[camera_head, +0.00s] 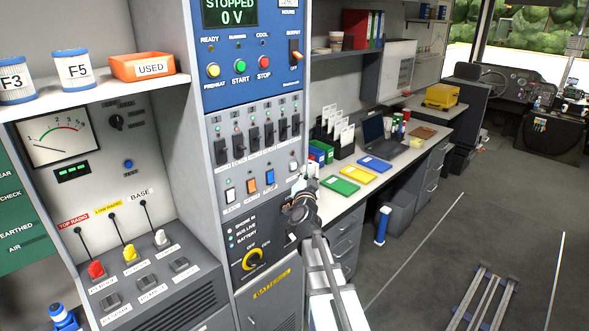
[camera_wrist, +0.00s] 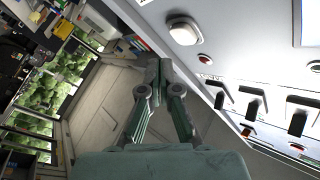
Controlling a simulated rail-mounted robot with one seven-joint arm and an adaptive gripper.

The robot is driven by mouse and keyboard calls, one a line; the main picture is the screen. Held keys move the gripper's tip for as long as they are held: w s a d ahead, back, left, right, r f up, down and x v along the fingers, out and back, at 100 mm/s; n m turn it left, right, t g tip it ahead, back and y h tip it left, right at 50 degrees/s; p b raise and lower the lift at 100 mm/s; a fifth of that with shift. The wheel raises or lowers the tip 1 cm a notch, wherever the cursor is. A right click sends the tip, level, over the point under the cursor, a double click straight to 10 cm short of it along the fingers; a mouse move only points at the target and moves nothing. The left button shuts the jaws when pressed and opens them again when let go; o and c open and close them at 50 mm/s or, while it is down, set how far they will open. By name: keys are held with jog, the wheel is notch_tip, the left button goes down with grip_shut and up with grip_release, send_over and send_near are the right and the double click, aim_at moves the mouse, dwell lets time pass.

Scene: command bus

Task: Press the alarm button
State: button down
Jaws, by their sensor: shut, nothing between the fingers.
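A round white button (camera_head: 293,166) is at the right end of the lower switch row on the grey panel. A pale domed button (camera_wrist: 184,30) shows in the upper middle of the wrist view and appears to be the same one. I cannot read a label marking either as the alarm button. My gripper (camera_head: 299,184) is just below the round button at the panel's right edge in the head view. In the wrist view my gripper (camera_wrist: 157,74) is shut and empty, its tips apart from the domed button in the picture.
A white rocker (camera_head: 230,195), an orange rocker (camera_head: 252,186) and a blue rocker (camera_head: 270,178) lie left of the round button. Several black breakers (camera_head: 254,136) are above. A desk (camera_head: 337,205) stands to the right; the floor beyond is mostly clear.

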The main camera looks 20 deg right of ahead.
jog(key=s, duration=0.1)
jog(key=s+d+b, duration=0.1)
jog(key=s, duration=0.1)
jog(key=shift+s+d, duration=0.1)
jog(key=shift+d, duration=0.1)
dwell(0.7)
